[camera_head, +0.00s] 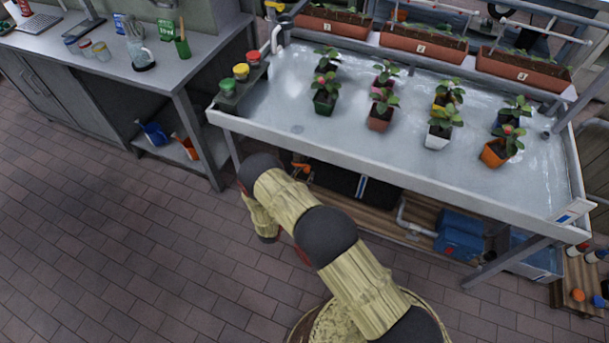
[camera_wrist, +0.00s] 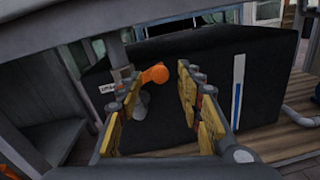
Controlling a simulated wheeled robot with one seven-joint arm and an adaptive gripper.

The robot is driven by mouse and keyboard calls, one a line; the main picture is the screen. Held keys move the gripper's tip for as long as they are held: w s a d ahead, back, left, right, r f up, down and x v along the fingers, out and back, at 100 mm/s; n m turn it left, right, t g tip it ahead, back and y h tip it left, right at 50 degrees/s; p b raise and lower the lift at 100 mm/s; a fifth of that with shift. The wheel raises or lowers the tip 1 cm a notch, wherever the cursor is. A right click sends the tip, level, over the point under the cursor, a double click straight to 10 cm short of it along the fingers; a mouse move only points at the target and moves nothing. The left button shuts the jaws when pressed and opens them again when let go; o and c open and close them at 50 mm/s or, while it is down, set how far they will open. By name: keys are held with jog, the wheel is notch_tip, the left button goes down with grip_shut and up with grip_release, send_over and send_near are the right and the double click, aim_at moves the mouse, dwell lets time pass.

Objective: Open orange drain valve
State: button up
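The orange drain valve handle (camera_wrist: 154,74) shows in the wrist view, just beyond my gripper and near its left finger. It is on a grey pipe (camera_wrist: 118,62) in front of a black tank (camera_wrist: 265,75). In the head view the orange handle (camera_head: 301,167) shows under the front edge of the white grow table, beside my arm. My gripper (camera_wrist: 163,105) is open, with its yellow-padded fingers apart and nothing clearly held between them. In the head view my gripper is hidden behind my arm. Whether a finger touches the handle I cannot tell.
The grow table (camera_head: 400,160) holds several potted plants above the tank. A blue container (camera_head: 460,235) and a white pipe (camera_head: 412,226) stand to the right beneath it. A grey workbench (camera_head: 120,75) is at the left. The brick floor (camera_head: 120,240) at left is clear.

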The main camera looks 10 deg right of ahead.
jog(key=shift+x, duration=0.9)
jog(key=shift+c, duration=1.4)
grip_shut()
